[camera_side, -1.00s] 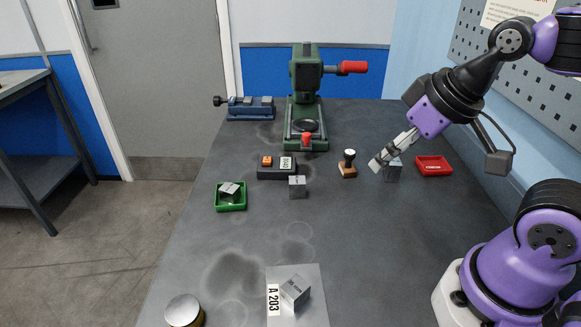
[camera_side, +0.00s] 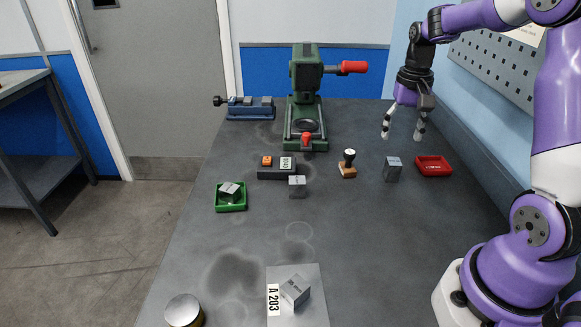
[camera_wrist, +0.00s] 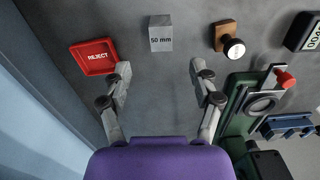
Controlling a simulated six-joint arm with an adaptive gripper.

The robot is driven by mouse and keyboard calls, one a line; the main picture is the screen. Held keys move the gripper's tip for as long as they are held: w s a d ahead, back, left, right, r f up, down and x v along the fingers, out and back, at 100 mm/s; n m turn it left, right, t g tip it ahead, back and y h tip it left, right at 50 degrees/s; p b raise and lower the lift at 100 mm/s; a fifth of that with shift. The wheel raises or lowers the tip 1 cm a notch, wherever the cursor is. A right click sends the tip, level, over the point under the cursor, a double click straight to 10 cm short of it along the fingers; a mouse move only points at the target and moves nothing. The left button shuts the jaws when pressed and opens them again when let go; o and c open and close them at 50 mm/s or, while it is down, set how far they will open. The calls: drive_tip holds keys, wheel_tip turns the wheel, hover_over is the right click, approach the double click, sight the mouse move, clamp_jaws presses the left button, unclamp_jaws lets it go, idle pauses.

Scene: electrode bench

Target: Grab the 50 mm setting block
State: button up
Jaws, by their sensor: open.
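The 50 mm setting block (camera_side: 392,169) is a grey metal block standing on the bench between the stamp and the red tray. In the wrist view the block (camera_wrist: 160,33) shows its "50 mm" marking, ahead of my fingers and roughly midway between them. My gripper (camera_side: 403,136) is open and empty, pointing down above and behind the block in the side view. Its two fingers (camera_wrist: 162,85) are spread wide in the wrist view, and neither touches the block.
A red REJECT tray (camera_side: 434,166) lies right of the block and a wooden stamp (camera_side: 348,164) left. Other metal blocks sit near the display (camera_side: 277,172), in a green tray (camera_side: 231,206) and on the A 203 plate (camera_side: 311,313). A green press (camera_side: 305,95) stands behind.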

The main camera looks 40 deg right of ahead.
sight(394, 161)
wheel_tip(394, 161, down, 9)
drive_tip(key=shift+a+f, duration=0.1)
drive_tip(key=shift+f, duration=0.05)
idle(0.4)
clamp_jaws()
